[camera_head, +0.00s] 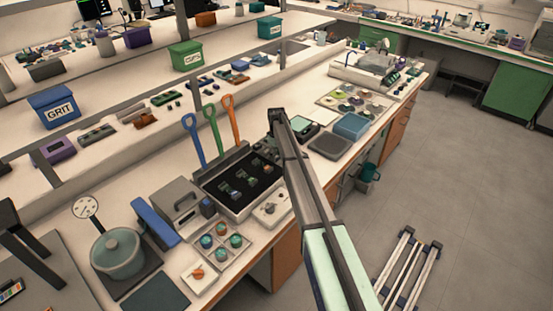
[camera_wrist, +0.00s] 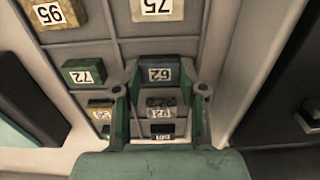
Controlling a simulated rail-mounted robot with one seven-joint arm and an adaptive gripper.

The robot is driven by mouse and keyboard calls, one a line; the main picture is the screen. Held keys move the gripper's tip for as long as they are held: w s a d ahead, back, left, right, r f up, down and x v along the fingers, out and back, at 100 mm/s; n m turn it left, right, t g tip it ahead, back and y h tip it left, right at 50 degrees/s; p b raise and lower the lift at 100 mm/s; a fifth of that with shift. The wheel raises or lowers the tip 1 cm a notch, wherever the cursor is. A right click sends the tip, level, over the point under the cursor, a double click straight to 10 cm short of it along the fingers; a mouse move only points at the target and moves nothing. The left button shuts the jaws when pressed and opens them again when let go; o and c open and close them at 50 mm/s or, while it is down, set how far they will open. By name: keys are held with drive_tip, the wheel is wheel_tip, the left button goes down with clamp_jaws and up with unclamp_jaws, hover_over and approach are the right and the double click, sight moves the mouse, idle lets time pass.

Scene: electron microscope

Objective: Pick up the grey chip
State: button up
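In the wrist view, my gripper (camera_wrist: 160,78) points down at a tray (camera_wrist: 100,53) divided into compartments holding numbered chips. Its two green fingers are apart. A dark blue-grey chip (camera_wrist: 157,73) marked 62 shows between the fingertips. A greyish chip (camera_wrist: 161,105), apparently marked 92, shows between the fingers nearer the palm, partly shaded. I cannot tell for certain which is the grey chip, or how far the fingertips are above them. In the head view, my gripper (camera_head: 277,116) is over the bench behind the black tray, and my arm hides most of what is below.
Other chips are brown 95 (camera_wrist: 54,13), beige 75 (camera_wrist: 157,9) and green 72 (camera_wrist: 84,72). The tray's pale right wall (camera_wrist: 222,55) runs close beside the right finger. Blue, green and orange scoops (camera_head: 212,130) stand left of my gripper. A blue bin (camera_head: 351,126) stands to the right.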

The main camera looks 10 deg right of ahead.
idle(0.3)
wheel_tip(320, 180, up, 20)
drive_tip(key=b, duration=0.6)
idle(0.4)
